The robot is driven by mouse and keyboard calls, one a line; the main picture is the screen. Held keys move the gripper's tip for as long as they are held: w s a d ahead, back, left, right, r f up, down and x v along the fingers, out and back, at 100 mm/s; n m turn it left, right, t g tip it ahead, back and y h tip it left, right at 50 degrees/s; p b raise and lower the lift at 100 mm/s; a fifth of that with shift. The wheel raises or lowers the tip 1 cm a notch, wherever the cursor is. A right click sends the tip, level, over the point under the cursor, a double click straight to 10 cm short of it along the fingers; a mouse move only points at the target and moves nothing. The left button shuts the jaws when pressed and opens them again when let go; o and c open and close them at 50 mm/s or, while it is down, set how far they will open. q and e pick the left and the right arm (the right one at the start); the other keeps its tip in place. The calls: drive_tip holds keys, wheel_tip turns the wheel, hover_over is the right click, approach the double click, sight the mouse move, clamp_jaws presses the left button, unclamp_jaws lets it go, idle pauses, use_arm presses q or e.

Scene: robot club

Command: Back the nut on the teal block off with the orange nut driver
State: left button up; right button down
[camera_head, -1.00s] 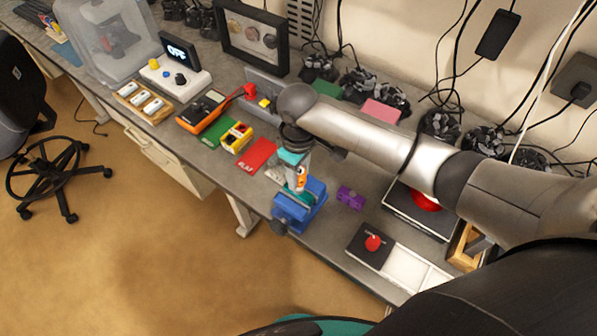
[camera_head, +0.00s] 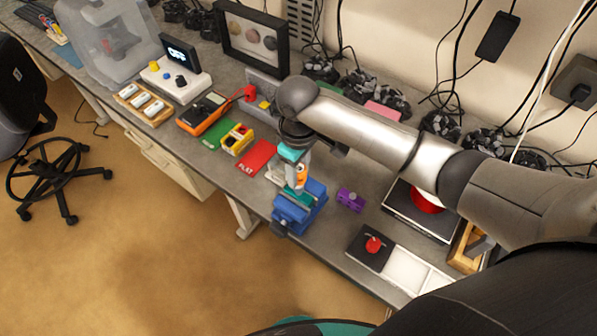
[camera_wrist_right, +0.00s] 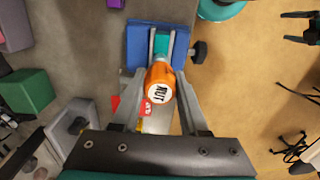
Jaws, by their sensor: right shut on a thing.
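The orange nut driver (camera_head: 301,176) is in my right gripper (camera_head: 297,181), upright above the blue vise (camera_head: 291,216). In the right wrist view I look down on its orange handle (camera_wrist_right: 160,80), with NUT on its round end, between the fingers of my right gripper (camera_wrist_right: 168,68). The teal block (camera_head: 299,197) sits in the vise, and part of it shows beyond the handle in the wrist view (camera_wrist_right: 180,46). The nut and the driver's tip are hidden, so I cannot tell whether they touch. My left gripper is not in view.
A red mat (camera_head: 256,156) and a yellow bin (camera_head: 237,139) lie left of the vise. A purple block (camera_head: 350,199) and a black box with a red knob (camera_head: 374,245) are on its right. The bench's front edge runs close by the vise.

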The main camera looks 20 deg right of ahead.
drive_tip(key=shift+r, duration=2.6)
